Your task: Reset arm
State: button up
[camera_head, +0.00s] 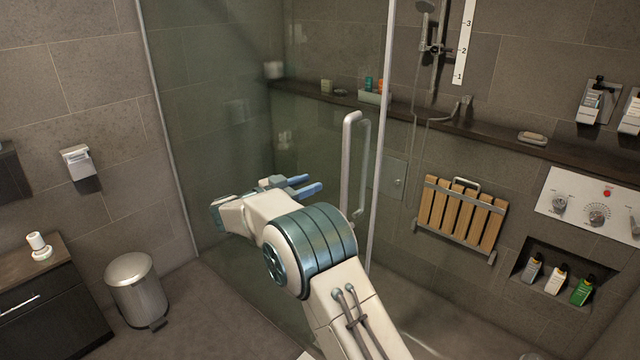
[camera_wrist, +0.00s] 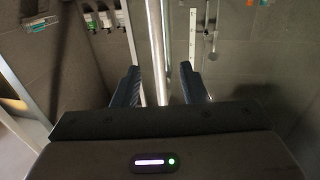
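My gripper (camera_head: 306,186) is at the end of my raised, bent arm, in front of the glass shower door (camera_head: 225,150). Its two blue fingers point right, towards the vertical door handle (camera_head: 348,170). In the wrist view my gripper (camera_wrist: 161,88) has its fingers spread wide apart with nothing held between them. A pale vertical bar (camera_wrist: 157,50) shows beyond and between the fingers. I cannot tell how far the fingertips are from the handle.
A metal bin (camera_head: 136,288) and a dark cabinet (camera_head: 45,305) stand at the left. A wooden fold-down seat (camera_head: 460,216), a ledge (camera_head: 490,132) and a niche with bottles (camera_head: 557,279) are at the right. Floor (camera_head: 215,310) shows clear between bin and arm.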

jog(key=shift+s+a, duration=0.25)
jog(key=shift+s, duration=0.05)
